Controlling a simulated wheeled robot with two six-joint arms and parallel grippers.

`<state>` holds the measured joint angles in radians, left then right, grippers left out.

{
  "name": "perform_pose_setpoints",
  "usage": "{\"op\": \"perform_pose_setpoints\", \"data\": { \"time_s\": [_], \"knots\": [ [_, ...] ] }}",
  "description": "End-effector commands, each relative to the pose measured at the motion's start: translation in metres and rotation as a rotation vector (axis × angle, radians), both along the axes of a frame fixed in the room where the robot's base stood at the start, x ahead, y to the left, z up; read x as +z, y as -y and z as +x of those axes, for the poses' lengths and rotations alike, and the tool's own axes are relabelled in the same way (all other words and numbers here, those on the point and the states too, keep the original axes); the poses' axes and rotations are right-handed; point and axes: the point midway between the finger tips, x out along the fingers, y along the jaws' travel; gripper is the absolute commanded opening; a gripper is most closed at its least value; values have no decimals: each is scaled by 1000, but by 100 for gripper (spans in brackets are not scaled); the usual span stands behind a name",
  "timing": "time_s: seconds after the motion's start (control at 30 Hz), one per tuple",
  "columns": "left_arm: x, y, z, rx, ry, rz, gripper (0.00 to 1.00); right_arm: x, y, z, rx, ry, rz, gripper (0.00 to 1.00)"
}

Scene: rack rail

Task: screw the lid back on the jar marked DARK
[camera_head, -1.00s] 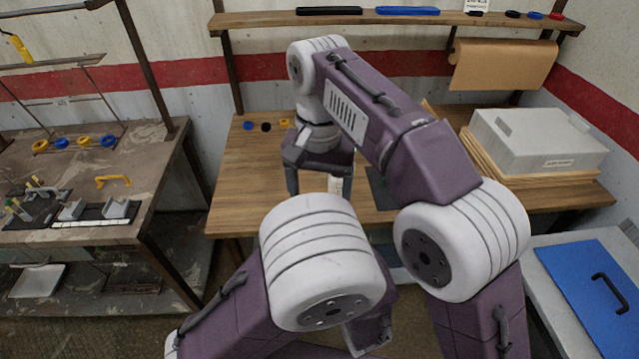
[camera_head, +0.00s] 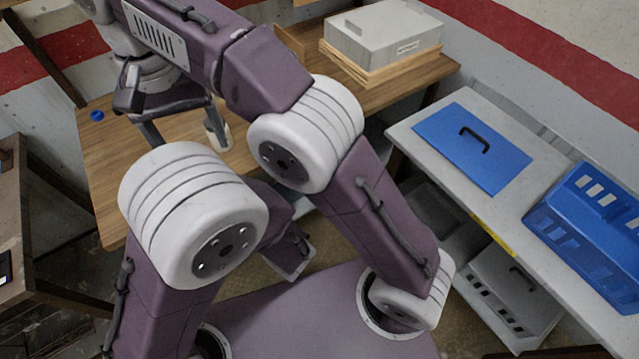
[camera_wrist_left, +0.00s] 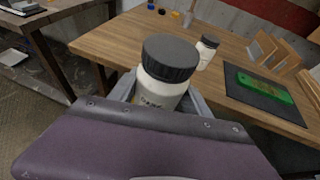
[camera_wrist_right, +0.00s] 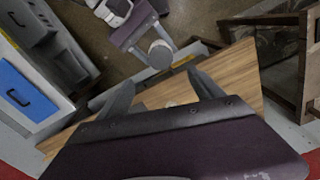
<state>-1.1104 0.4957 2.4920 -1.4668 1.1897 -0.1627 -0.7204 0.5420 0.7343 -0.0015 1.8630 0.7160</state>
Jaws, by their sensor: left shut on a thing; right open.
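My left gripper (camera_wrist_left: 160,98) is shut on a white jar (camera_wrist_left: 158,92) with a ribbed dark lid (camera_wrist_left: 170,56) sitting on top. The held jar is hidden in the head view.
The wooden bench (camera_head: 110,165) carries a blue cap (camera_head: 97,115) and a grey box (camera_head: 385,35) on boards. A dark mat (camera_wrist_left: 258,97) holds a green object (camera_wrist_left: 264,86). At right, a grey counter bears a blue panel (camera_head: 470,145) and a blue crate (camera_head: 590,230).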

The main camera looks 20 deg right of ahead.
Motion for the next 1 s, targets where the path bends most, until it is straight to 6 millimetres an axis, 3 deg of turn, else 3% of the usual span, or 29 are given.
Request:
{"op": "perform_pose_setpoints", "data": {
  "time_s": [0.17,0.3,0.4,0.57,0.7,0.83,1.0],
  "knots": [
    [0,0,0,0,1,0,0,-35,36,26,-9,3,8,76],
    [0,0,0,0,1,0,0,-79,85,41,-12,19,22,76],
    [0,0,0,0,1,0,0,-113,122,39,-15,32,29,76],
    [0,0,0,0,1,0,0,-165,183,13,-21,56,33,76],
    [1,0,0,0,1,0,0,-204,225,-24,-26,77,29,76],
    [1,0,0,0,1,0,0,-227,248,-57,-29,91,23,76],
    [1,0,0,0,1,0,0,-239,259,-78,-28,102,18,76]
  ]
}}
